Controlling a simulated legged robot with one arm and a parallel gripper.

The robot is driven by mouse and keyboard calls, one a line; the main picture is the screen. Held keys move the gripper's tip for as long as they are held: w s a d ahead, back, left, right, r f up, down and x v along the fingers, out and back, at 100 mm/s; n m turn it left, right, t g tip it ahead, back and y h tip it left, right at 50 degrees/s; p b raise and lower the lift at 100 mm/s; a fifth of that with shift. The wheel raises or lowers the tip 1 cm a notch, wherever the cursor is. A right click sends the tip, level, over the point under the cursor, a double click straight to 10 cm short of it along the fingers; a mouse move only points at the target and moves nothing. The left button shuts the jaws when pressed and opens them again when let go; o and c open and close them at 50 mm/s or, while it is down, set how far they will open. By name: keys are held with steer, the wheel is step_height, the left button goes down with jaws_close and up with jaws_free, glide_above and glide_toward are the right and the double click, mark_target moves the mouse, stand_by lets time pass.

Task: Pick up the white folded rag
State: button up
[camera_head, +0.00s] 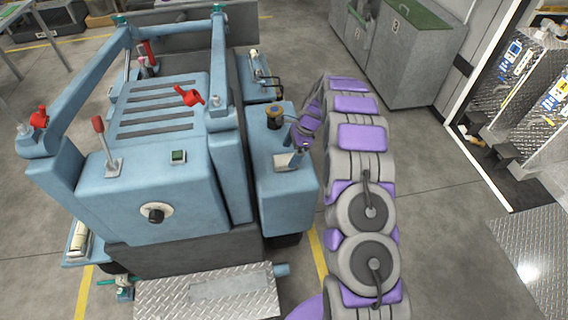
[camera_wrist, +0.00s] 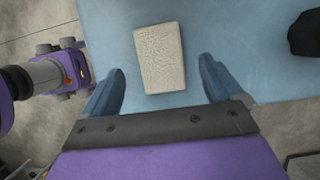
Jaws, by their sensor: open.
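The white folded rag (camera_wrist: 160,58) lies flat on a light blue surface in the wrist view. It is a pale, textured rectangle. In the head view it shows as a small pale patch (camera_head: 285,162) on the blue side box of the machine. My gripper (camera_wrist: 162,66) is open and empty, one blue finger on each side of the rag with a gap to both. In the head view my gripper (camera_head: 298,142) is above the side box close to the rag, its fingertips hard to make out.
A dark-topped cylinder (camera_head: 275,117) stands on the side box behind the rag. The blue machine (camera_head: 150,195) with red-handled levers is at left. Grey cabinets (camera_head: 395,50) stand at the back right. Grey floor (camera_head: 450,220) is clear to the right of my arm.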

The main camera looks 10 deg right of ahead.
mark_target(287, 159)
steer(key=x, duration=0.1)
steer(key=b+x, duration=0.1)
steer(key=x, duration=0.1)
steer(key=shift+d+f, duration=0.25)
steer(key=shift+f, duration=0.2)
steer(key=shift+a+f, duration=0.1)
steer(key=shift+a, duration=0.45)
steer(key=shift+c, duration=1.4)
steer(key=shift+d, duration=0.3)
steer(key=c, duration=0.6)
steer(key=shift+c, duration=0.8)
